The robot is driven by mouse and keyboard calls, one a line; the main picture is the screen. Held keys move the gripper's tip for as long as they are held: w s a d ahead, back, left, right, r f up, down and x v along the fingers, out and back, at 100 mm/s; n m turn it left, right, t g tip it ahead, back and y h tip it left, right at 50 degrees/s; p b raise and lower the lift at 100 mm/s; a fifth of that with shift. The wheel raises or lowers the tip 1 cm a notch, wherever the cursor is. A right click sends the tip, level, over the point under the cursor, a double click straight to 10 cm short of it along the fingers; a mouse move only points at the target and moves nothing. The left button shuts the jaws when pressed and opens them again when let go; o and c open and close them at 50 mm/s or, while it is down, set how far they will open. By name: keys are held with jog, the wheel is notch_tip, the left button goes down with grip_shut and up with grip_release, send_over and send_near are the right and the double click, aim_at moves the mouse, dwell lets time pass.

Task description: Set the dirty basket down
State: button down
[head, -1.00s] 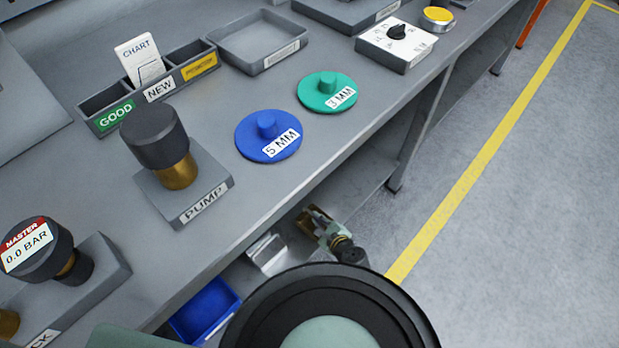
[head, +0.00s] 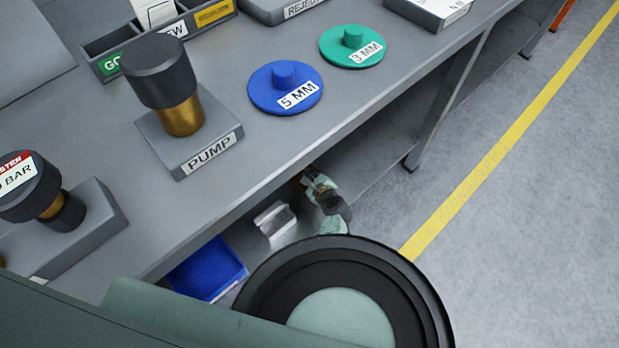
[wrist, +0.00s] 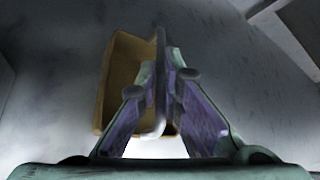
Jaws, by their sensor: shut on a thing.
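In the wrist view a tan, open basket (wrist: 119,82) lies just beyond and left of my fingers, with a grey upright handle strip. My gripper (wrist: 166,74) is shut on that strip, one finger on each side. In the head view my gripper (head: 313,180) is low in front of the bench, by the lower shelf, and small. The basket is mostly hidden there. I cannot tell whether its underside touches a surface.
A blue bin (head: 207,268) and a pale grey holder (head: 275,222) sit at the lower shelf, left of my gripper. The bench top (head: 225,215) overhangs them. A bench leg (head: 432,120) stands to the right. Floor beyond the yellow line (head: 500,135) is clear.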

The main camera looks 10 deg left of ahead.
jog(key=c, duration=2.2)
grip_release()
jog(key=o, duration=0.4)
jog(key=shift+o, duration=0.2)
jog(key=shift+r, duration=0.1)
jog(key=p+v, duration=0.6)
jog(key=v, duration=0.6)
jog(key=shift+p, duration=0.35)
